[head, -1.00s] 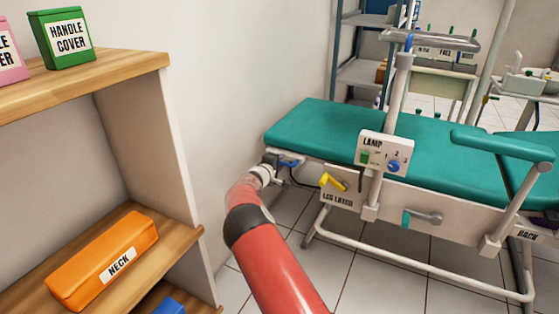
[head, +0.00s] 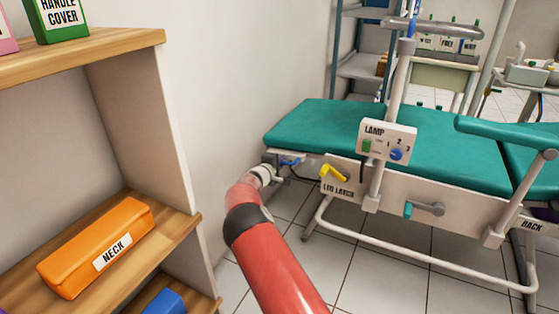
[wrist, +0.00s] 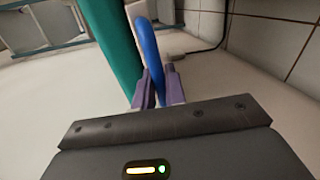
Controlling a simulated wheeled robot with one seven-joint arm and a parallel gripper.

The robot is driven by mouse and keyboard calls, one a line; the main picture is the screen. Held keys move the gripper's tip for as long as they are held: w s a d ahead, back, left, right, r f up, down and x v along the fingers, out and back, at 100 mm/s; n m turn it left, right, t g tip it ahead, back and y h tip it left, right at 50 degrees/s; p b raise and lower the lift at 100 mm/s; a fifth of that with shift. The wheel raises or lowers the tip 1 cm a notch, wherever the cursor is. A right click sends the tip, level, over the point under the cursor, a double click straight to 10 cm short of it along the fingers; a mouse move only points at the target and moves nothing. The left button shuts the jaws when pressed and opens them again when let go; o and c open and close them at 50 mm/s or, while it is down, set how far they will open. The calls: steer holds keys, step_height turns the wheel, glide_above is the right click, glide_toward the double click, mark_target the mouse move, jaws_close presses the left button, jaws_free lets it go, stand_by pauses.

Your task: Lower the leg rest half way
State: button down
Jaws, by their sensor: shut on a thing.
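The teal leg rest (head: 310,128) is the left end of the dental chair. It looks close to level, perhaps tipped slightly down at its free end. A blue loop handle (head: 291,162) is below its near left edge. My gripper (head: 279,163) is at that handle, small and partly hidden by my wrist. In the wrist view my purple fingers (wrist: 159,88) are shut on the blue handle (wrist: 149,45), beside the teal pad edge (wrist: 108,42). A yellow lever (head: 333,174) sits above the leg latch label on the chair side.
A wooden shelf unit (head: 140,110) with an orange neck box (head: 98,247) stands close on the left of my arm. The lamp post with its control box (head: 387,142) rises from the chair side. White frame rails (head: 400,258) run near the floor. Tiled floor is open in front.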

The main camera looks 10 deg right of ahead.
step_height(320, 180, down, 7)
steer(key=s+d+n+b, duration=0.1)
steer(key=n+b, duration=0.1)
steer(key=b, duration=0.1)
steer(key=shift+s+d+f+h+b, duration=0.15)
steer(key=shift+d+f+h+b, duration=0.05)
steer(key=shift+d+h+b, duration=0.2)
steer(key=c, duration=1.5)
jaws_free()
steer(key=shift+c, duration=0.2)
